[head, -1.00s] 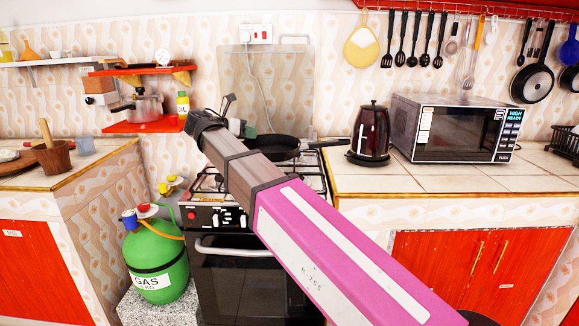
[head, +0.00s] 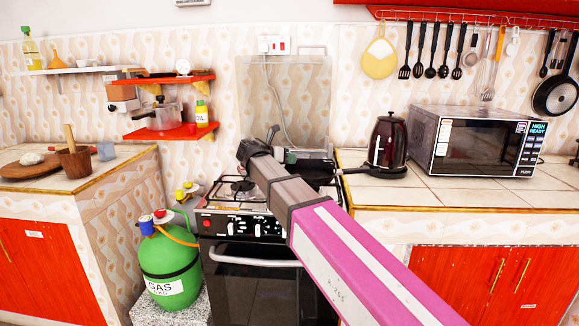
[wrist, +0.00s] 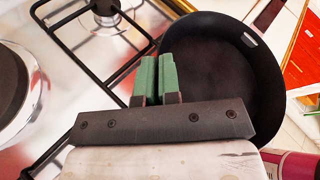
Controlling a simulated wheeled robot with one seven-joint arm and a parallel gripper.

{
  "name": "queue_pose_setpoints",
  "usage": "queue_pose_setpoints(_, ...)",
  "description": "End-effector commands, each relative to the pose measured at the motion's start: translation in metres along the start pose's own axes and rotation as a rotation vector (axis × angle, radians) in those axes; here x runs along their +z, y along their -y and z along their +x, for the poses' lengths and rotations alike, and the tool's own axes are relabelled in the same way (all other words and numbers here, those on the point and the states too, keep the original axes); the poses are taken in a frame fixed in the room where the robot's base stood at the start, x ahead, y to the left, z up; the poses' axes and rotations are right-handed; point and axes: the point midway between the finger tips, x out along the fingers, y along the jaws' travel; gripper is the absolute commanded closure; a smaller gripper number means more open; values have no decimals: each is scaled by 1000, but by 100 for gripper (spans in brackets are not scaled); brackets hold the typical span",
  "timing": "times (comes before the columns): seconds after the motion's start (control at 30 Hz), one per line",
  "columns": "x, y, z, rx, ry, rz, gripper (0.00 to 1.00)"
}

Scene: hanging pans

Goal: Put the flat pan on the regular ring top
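The flat pan (wrist: 225,75) is black and round; it fills the right of the wrist view and shows partly behind my arm in the head view (head: 318,170). My gripper's green fingers (wrist: 157,78) are close together at the pan's left rim, and look shut on it. The fingers hide the contact. In the head view my gripper (head: 289,157) is at the back of the stove. A gas ring (wrist: 104,8) under a black grate shows left of the pan. A dark flat plate (wrist: 10,80) is at the far left.
A dark red kettle (head: 389,142) and a microwave (head: 478,143) stand on the right counter. A green gas bottle (head: 170,262) stands left of the stove. Utensils (head: 443,55) hang above the right counter. A red shelf (head: 170,132) with a pot is on the left wall.

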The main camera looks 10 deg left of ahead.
Motion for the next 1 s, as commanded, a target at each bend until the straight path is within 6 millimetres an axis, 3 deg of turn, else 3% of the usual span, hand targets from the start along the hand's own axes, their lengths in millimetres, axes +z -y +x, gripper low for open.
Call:
queue_pose_setpoints(0.17, -18, -7, 7, -1, 1, -2, 100)
queue_pose_setpoints(0.53, -20, -8, 8, -1, 1, -1, 100)
queue_pose_setpoints(0.6, -20, -9, 8, 0, 0, 0, 74)
queue_pose_setpoints(0.63, -20, -8, 8, 0, 0, 0, 71)
queue_pose_setpoints(1.0, -18, -8, 4, 0, 0, 0, 71)
